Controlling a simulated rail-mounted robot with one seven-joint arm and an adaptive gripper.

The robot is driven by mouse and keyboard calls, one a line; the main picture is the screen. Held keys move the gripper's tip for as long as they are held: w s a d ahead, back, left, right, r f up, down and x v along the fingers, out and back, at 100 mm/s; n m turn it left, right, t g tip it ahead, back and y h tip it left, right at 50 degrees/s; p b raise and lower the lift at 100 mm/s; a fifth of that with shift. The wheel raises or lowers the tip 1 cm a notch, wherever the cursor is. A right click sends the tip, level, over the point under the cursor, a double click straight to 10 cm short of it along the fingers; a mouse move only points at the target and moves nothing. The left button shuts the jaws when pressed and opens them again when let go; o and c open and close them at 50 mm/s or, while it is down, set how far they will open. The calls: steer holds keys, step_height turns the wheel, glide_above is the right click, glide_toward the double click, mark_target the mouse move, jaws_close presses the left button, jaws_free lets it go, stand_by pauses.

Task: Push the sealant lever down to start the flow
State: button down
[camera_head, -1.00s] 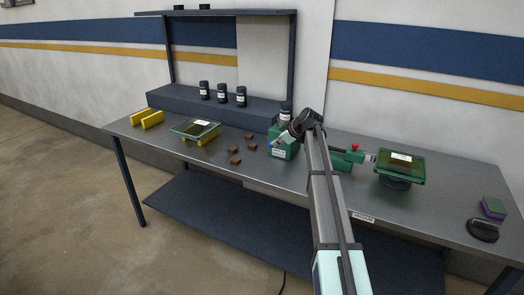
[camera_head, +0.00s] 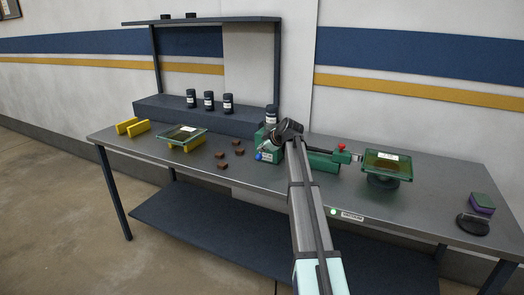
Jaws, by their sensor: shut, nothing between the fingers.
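A green box-shaped unit (camera_head: 270,154) with a white label stands on the bench, with a dark bottle (camera_head: 271,113) behind it. A small blue knob (camera_head: 258,157), which looks like the lever's end, shows low at the unit's left front. My gripper (camera_head: 265,146) is shut and empty, just above the blue knob. Whether they touch is too small to tell. My dark wrist hides part of the unit and the rest of the lever. To the right, a green fixture (camera_head: 322,160) has a red knob (camera_head: 341,147) and sits beside a glass-topped panel (camera_head: 388,167) on a dark round stand.
A green light (camera_head: 333,211) glows on the bench's front edge. Several brown blocks (camera_head: 222,166) lie left of the unit. A second panel (camera_head: 181,134) rests on yellow supports. Dark bottles (camera_head: 209,101) stand on the rear ledge. A purple-green sponge-like block (camera_head: 482,204) is at far right.

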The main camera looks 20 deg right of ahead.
steer(key=shift+r, duration=0.1)
stand_by(0.3)
steer(key=s+r+b, duration=0.1)
steer(key=s+r, duration=0.5)
steer(key=s, duration=0.6)
steer(key=shift+s+d+r, duration=0.15)
steer(key=shift+d+r, duration=0.1)
steer(key=shift+r, duration=0.05)
